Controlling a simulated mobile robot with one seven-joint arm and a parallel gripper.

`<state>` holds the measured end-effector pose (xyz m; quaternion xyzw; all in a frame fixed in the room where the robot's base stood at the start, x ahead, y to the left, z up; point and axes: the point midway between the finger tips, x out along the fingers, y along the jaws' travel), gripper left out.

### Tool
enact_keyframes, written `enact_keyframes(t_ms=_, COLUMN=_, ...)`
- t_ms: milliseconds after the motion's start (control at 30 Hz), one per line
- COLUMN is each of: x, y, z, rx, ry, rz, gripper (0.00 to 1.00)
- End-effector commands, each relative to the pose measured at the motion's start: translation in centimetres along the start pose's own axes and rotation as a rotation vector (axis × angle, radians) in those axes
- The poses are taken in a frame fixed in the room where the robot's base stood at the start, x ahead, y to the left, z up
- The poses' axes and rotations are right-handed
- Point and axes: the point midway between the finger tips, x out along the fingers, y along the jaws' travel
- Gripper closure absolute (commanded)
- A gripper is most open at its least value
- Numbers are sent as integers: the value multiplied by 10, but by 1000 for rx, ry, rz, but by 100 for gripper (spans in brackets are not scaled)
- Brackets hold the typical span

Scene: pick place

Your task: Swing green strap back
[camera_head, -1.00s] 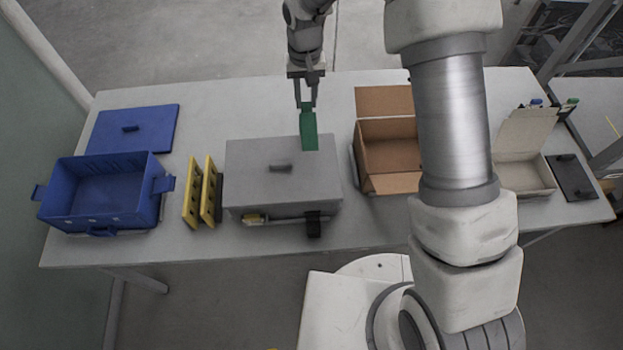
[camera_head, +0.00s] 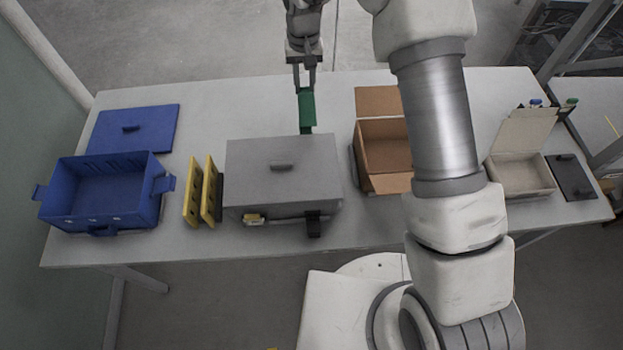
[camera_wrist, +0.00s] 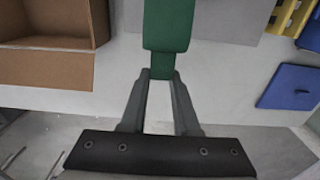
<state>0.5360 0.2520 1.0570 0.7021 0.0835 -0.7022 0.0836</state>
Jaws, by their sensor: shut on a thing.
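The green strap (camera_head: 306,109) is held at the far edge of the grey box (camera_head: 245,165), whose lid is on. My gripper (camera_head: 305,88) is shut on the strap and hangs behind the box, over the back of the table. In the wrist view the strap (camera_wrist: 168,28) reaches away from between the fingertips of my gripper (camera_wrist: 161,78). The strap's lower end is at the back edge of the box; whether it joins the box there is hidden. A black strap or latch (camera_head: 313,223) hangs on the box's front side.
An open cardboard box (camera_head: 384,146) stands to the right of the grey box. Yellow slotted plates (camera_head: 193,192) stand to its left, then a blue crate (camera_head: 105,190) and a flat blue lid (camera_head: 134,130). An open white carton (camera_head: 520,165) is further right. The table's back strip is clear.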

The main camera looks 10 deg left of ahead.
Motion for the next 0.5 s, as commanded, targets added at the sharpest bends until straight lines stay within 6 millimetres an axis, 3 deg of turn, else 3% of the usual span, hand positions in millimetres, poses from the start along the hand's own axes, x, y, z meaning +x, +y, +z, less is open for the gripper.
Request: enact_keyframes(t_ms=500, x=11, y=1, z=-40, rx=1, ry=1, rz=1, gripper=100)
